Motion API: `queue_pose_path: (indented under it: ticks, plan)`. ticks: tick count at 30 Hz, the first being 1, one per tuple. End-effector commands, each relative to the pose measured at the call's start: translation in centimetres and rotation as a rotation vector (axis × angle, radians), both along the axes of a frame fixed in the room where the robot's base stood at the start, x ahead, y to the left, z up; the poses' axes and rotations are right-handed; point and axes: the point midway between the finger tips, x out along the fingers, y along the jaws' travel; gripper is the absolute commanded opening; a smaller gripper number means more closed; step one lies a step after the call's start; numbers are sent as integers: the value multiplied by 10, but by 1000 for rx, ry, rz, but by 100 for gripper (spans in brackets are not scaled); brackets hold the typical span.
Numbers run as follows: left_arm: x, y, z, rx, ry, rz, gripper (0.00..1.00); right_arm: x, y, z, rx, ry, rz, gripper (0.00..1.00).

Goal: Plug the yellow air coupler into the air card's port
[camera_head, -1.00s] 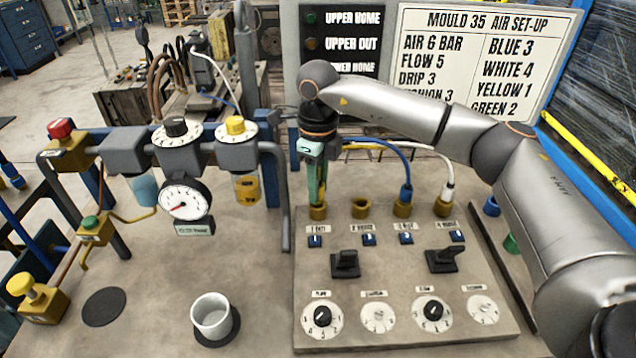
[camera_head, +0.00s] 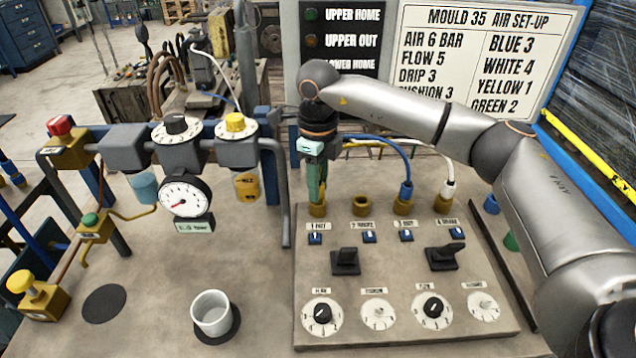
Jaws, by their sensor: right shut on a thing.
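The air card (camera_head: 370,340) is a tan panel with a row of brass ports along its back edge. My right gripper (camera_head: 317,188) points down over the leftmost port (camera_head: 317,209), labelled 1. It is shut on the yellow air coupler, which its fingers mostly hide; I cannot tell how deep the coupler sits in the port. A yellow hose (camera_head: 365,144) runs right from behind the gripper. The second port (camera_head: 361,205) is empty. A blue coupler (camera_head: 406,190) stands in the third port and a white one (camera_head: 447,190) in the fourth. My left gripper is out of view.
A gauge (camera_head: 186,197) and regulators on a pipe stand left of the card. A grey cup (camera_head: 211,312) is on a dark round mat at front. The sign (camera_head: 480,55) behind reads YELLOW 1. Bare bench lies between cup and card.

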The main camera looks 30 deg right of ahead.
Motion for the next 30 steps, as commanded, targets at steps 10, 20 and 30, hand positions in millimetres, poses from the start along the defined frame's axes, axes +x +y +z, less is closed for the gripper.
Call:
queue_pose_path:
  ticks: [10, 20, 30]
  plan:
    - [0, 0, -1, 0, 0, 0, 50, 0, 0, -2, 0, 0, -1, 0]
    - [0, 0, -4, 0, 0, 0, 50, 0, 0, -7, -2, 2, 0, 0]
    - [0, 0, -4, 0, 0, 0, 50, -1, 0, -10, -3, 6, 2, 39]
